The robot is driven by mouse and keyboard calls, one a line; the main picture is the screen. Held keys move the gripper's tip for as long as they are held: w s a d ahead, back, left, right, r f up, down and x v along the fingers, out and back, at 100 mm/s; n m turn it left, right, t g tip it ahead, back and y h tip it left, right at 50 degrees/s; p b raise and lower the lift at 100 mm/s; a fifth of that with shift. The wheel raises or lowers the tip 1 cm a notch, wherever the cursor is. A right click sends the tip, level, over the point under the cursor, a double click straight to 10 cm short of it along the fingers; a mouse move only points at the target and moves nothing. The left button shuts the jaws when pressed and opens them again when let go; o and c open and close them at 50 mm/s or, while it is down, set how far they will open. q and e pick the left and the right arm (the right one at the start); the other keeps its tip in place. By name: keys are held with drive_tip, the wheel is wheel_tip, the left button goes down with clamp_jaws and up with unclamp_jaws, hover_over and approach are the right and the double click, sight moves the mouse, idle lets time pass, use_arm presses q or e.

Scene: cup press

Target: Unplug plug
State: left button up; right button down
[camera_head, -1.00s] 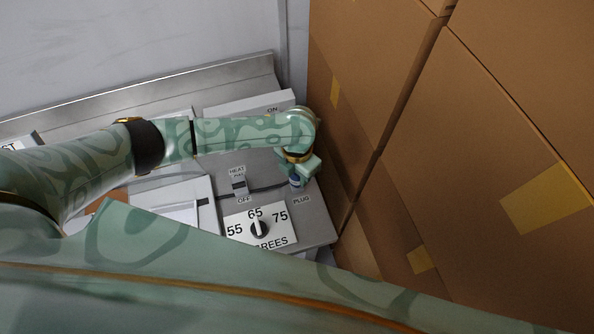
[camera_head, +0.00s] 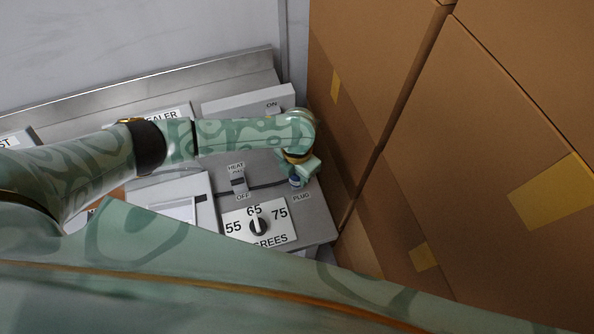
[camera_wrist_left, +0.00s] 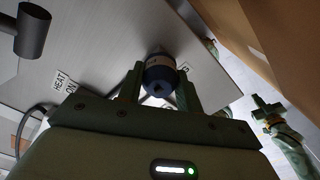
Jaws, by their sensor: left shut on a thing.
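The plug (camera_head: 295,181) is a small dark blue cylinder by the PLUG label, near the right end of the metal panel. In the left wrist view the plug (camera_wrist_left: 160,76) sits between the two fingers of my left gripper (camera_wrist_left: 160,90), which is shut on it. In the head view my left gripper (camera_head: 298,176) points down at the panel from above. A dark cable runs from the plug's area toward the heat switch (camera_head: 238,180). Whether the plug is seated in its socket cannot be told.
A dial plate (camera_head: 259,225) marked 55, 65 and 75 lies in front of the plug. Large cardboard boxes (camera_head: 480,150) stand close on the right. A raised grey box with an ON label (camera_head: 248,101) is behind. A wall closes off the back.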

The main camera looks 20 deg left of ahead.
use_arm(q)
drive_tip(key=shift+f, duration=0.25)
drive_tip(key=o, duration=1.2)
drive_tip(key=shift+c, duration=0.2)
drive_tip(key=shift+r, duration=0.15)
wheel_tip(320, 180, up, 16)
drive_tip(key=p, duration=0.4)
